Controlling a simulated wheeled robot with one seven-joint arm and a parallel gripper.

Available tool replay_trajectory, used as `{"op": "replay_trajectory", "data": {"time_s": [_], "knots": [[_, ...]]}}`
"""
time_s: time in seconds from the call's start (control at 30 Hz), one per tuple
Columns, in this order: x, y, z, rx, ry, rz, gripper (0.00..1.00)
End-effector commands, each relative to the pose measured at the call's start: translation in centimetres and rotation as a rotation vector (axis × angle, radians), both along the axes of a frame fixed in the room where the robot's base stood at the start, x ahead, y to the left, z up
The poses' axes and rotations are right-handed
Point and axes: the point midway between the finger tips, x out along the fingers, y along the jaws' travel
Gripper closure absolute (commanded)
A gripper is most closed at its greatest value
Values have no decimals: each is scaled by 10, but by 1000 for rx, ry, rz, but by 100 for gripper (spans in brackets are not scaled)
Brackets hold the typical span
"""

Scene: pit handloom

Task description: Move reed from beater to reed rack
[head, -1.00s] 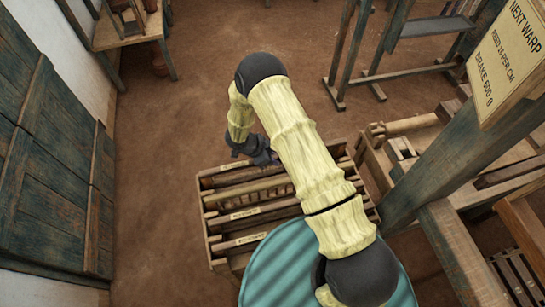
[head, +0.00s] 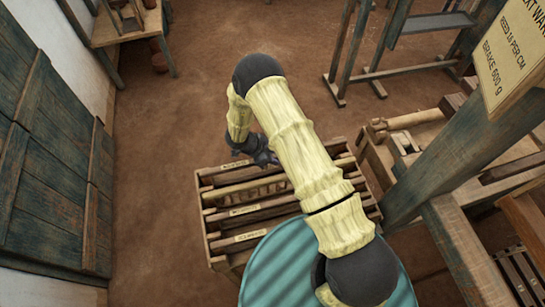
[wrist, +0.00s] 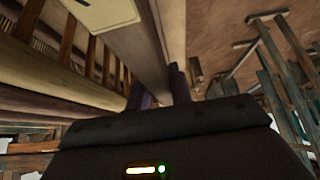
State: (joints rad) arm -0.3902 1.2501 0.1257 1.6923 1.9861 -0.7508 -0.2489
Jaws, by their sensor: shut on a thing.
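My gripper (head: 262,157) is over the far side of the slatted wooden reed rack (head: 207,222) in the head view. In the wrist view, the dark fingers (wrist: 159,88) are shut on a long wooden bar, the reed (wrist: 135,42), which has a pale label near the top edge. Other wooden bars and upright pegs lie left of it there. In the head view my arm covers the rack's middle and right part, so I cannot tell whether the held reed touches the rack's slot. The beater cannot be made out.
The wooden loom frame (head: 437,170) stands close on the right, with a hanging sign (head: 515,60). A turquoise round surface (head: 270,272) lies below my arm. Blue doors (head: 50,170) line the left wall. The floor (head: 155,190) left of the rack is clear.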

Motion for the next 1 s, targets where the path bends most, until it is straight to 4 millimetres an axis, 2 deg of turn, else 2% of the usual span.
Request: {"op": "replay_trajectory", "data": {"time_s": [0.03, 0.07, 0.1, 0.2, 0.5, 0.67, 1.0], "knots": [[0, 0, 1, -1, -2, 0, 100], [0, 0, 1, -1, -2, 0, 77], [0, 0, 1, -1, -2, 0, 69], [0, 0, 1, -1, -2, 0, 53], [0, 1, 1, 1, 0, 0, 53], [-1, 7, 10, 2, -1, 0, 53], [-7, 40, 61, 3, -3, 0, 53]]}}
